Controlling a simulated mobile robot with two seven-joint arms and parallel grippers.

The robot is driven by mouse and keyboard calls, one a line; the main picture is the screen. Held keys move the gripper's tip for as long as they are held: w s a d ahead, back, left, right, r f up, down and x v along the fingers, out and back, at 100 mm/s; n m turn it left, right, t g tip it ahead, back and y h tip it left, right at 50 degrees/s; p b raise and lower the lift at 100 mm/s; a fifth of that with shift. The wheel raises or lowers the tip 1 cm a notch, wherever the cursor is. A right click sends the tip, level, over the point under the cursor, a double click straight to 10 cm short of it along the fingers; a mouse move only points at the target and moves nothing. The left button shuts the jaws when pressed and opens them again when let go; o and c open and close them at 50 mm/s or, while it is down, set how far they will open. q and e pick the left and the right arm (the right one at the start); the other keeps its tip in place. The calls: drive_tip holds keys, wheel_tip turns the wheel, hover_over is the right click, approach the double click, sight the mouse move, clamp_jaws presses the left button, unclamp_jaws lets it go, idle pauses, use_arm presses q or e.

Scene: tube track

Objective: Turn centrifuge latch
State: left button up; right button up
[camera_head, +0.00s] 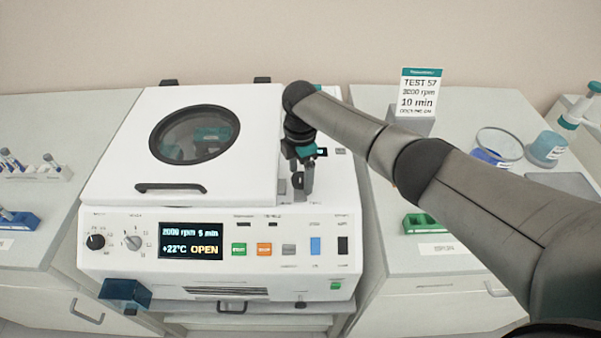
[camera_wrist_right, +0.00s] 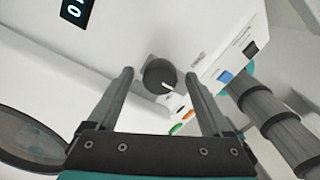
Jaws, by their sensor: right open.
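The white centrifuge (camera_head: 110,190) stands in the middle with its lid (camera_head: 255,125) lowered and its display (camera_head: 190,241) reading OPEN. The latch is a dark round knob with a pale pointer line (camera_wrist_right: 158,78), on the white top to the right of the lid. In the head view the knob (camera_head: 297,181) is mostly hidden by my right gripper (camera_head: 303,188), which points down over it. In the right wrist view my open right gripper (camera_wrist_right: 159,86) has one finger on each side of the knob, with gaps showing on both sides. My left gripper is out of view.
A sign (camera_head: 421,92) reading TEST 57, 3200 rpm, 10 min stands on the right bench. A green rack (camera_head: 420,224) and a glass dish (camera_head: 499,146) are there too. Blue and white tube racks stand on the left bench. My right arm crosses the right side.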

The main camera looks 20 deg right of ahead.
sight(301, 176)
wheel_tip(301, 176, up, 15)
drive_tip(key=p, duration=0.1)
drive_tip(key=shift+r, duration=0.15)
idle(0.3)
